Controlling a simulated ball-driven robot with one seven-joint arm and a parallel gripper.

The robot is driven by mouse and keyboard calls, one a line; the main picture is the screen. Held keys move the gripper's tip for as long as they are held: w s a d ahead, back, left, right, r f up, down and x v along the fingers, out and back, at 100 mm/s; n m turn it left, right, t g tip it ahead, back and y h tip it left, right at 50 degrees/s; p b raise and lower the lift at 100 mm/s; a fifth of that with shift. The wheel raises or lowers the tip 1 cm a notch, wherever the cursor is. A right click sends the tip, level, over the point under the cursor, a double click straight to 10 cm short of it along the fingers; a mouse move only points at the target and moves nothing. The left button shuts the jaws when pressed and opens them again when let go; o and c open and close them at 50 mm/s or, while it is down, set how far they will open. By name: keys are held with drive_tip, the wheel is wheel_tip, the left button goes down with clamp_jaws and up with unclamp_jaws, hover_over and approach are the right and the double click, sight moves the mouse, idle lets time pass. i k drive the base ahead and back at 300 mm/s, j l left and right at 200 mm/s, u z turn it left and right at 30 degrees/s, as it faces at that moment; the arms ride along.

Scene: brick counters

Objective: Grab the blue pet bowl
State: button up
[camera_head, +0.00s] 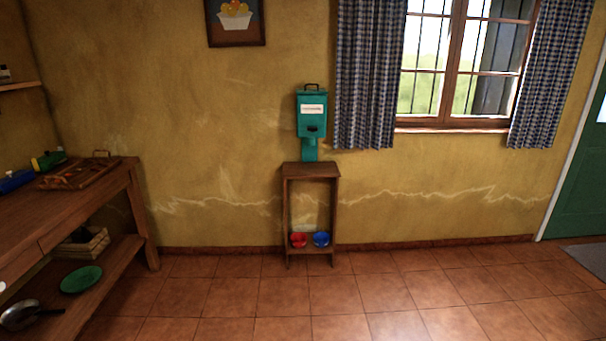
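The blue pet bowl (321,239) sits on the low bottom shelf of a small narrow wooden stand (311,171) against the far wall. A red bowl (298,240) sits just left of it on the same shelf. Whether the two bowls touch is too small to tell. The blue bowl is close to the stand's right leg. My gripper is not in view.
A teal dispenser (311,118) stands on top of the stand. A wooden counter (120,176) with a wooden tray (76,177), a green plate (81,280) and a pan (22,315) is at the left. The tiled floor (330,295) before the stand is clear.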

sight(321, 240)
drive_tip(key=i, duration=1.9)
drive_tip(key=i+l+u, duration=0.15)
drive_tip(key=i, duration=0.4)
drive_tip(key=i+l+u, duration=0.15)
drive_tip(key=i+l, duration=0.2)
drive_tip(key=i, duration=0.2)
drive_tip(key=i+l+u, duration=0.2)
drive_tip(key=i+l, duration=0.15)
drive_tip(key=i, duration=0.2)
drive_tip(key=i+l+u, duration=0.4)
drive_tip(key=l, duration=0.3)
drive_tip(key=i+l+u, duration=0.25)
drive_tip(key=l, duration=0.15)
